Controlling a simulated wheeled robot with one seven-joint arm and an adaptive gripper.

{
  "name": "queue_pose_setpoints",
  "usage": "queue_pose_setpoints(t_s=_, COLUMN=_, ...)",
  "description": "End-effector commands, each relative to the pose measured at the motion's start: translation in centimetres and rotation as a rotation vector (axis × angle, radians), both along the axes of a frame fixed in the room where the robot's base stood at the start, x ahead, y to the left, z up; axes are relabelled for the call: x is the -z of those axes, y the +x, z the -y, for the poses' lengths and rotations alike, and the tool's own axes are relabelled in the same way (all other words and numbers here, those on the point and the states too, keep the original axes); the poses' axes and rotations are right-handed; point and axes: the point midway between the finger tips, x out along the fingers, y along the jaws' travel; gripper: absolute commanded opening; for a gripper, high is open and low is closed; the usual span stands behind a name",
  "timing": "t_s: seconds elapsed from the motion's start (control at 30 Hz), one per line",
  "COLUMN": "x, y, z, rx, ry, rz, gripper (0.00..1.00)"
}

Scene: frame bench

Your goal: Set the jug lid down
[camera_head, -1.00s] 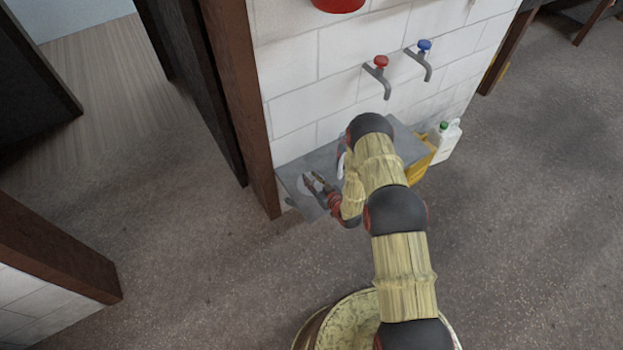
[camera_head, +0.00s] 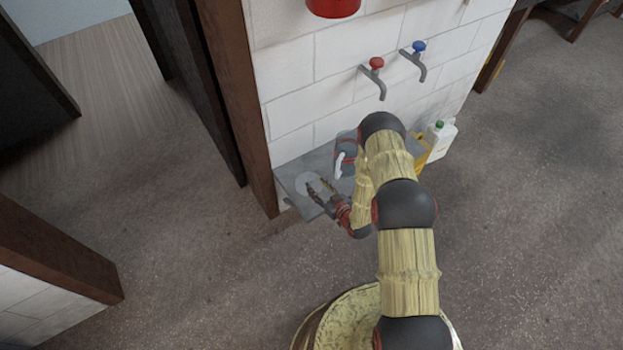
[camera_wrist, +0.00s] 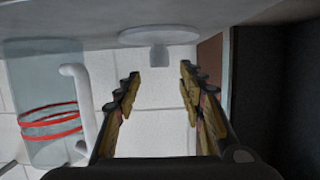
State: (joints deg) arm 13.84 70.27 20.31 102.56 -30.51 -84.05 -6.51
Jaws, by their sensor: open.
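The jug lid (camera_head: 306,182) is a pale round disc lying on the grey shelf (camera_head: 288,178) near its left end. In the wrist view the lid (camera_wrist: 158,36) has its knob towards me, clear of both fingers. My gripper (camera_head: 321,187) is open and empty, close beside the lid. In the wrist view its fingers (camera_wrist: 158,88) stand apart with the knob beyond the gap between their tips. The jug (camera_head: 345,153), grey with red bands and a white handle, stands on the shelf behind my gripper. It also shows at left in the wrist view (camera_wrist: 38,90).
A red tap (camera_head: 375,75) and a blue tap (camera_head: 416,60) stick out from the white block wall above the shelf. A red container (camera_head: 333,7) is higher up. A white bottle with a green cap (camera_head: 440,140) stands right of the shelf. A brown post (camera_head: 240,110) borders the left side.

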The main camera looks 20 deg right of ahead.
Motion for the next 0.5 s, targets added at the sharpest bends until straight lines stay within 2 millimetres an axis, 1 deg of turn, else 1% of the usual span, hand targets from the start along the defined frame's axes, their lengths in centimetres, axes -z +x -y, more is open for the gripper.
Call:
queue_pose_setpoints(t_s=0.03, x=-0.5, y=-1.0, z=0.5, rx=0.004, ry=0.001, rz=-0.003, gripper=0.40)
queue_pose_setpoints(t_s=0.2, x=-1.3, y=-3.4, z=1.3, rx=0.003, ry=0.001, rz=0.000, gripper=0.40)
queue_pose_setpoints(t_s=0.33, x=-1.5, y=-4.5, z=1.5, rx=0.001, ry=0.000, rz=-0.001, gripper=0.40)
queue_pose_setpoints(t_s=0.5, x=-1.6, y=-4.9, z=1.6, rx=0.000, ry=0.000, rz=0.001, gripper=0.40)
